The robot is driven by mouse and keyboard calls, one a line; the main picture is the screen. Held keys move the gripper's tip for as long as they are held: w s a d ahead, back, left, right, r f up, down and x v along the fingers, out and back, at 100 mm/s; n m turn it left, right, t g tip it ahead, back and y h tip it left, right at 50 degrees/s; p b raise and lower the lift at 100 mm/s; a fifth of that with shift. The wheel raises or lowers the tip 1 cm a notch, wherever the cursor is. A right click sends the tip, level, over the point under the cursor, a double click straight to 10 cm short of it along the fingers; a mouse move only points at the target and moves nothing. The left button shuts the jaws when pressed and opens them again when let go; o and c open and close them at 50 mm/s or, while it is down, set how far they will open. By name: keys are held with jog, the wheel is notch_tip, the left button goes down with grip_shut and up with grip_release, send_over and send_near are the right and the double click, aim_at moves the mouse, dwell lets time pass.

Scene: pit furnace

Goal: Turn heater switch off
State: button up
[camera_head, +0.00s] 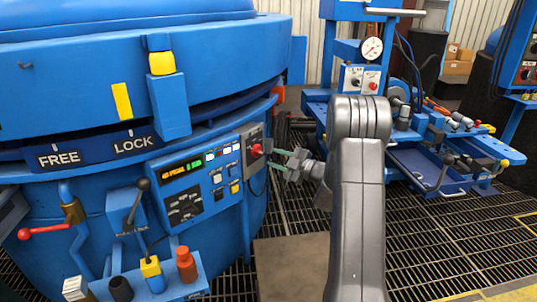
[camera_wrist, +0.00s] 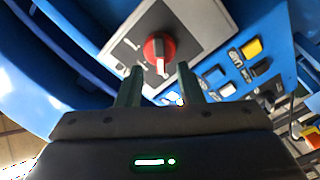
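The heater switch is a red rotary knob (camera_head: 256,150) on a grey plate (camera_head: 249,140) at the right end of the furnace's control panel. In the wrist view the red knob (camera_wrist: 159,50) has a white pointer mark aimed down and slightly right. The labels on its plate are too small to read. My gripper (camera_head: 283,157) is just right of the knob in the head view. In the wrist view my gripper's (camera_wrist: 157,82) two green fingers are apart, one below each side of the knob. They hold nothing, and the knob appears just beyond the fingertips.
A blue control panel (camera_head: 201,193) with a display and several buttons adjoins the switch plate. Levers and an orange bottle-shaped part (camera_head: 186,264) stick out below. A blue workbench (camera_head: 425,163) with a gauge (camera_head: 371,48) stands right.

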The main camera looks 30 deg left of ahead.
aim_at(263, 153)
jog(key=d+p, duration=0.1)
jog(key=d, duration=0.8)
jog(key=shift+s+d+p, duration=0.15)
jog(key=shift+s+p, duration=0.1)
jog(key=shift+p, duration=0.05)
jog(key=a+b, duration=0.1)
jog(key=a, duration=0.3)
jog(key=a+b, duration=0.1)
jog(key=a, duration=0.3)
jog(key=a+b, duration=0.1)
jog(key=a, duration=0.4)
jog(key=shift+w+f, duration=0.1)
jog(key=shift+w, duration=0.2)
jog(key=shift+a, duration=0.5)
jog(key=shift+d, duration=0.1)
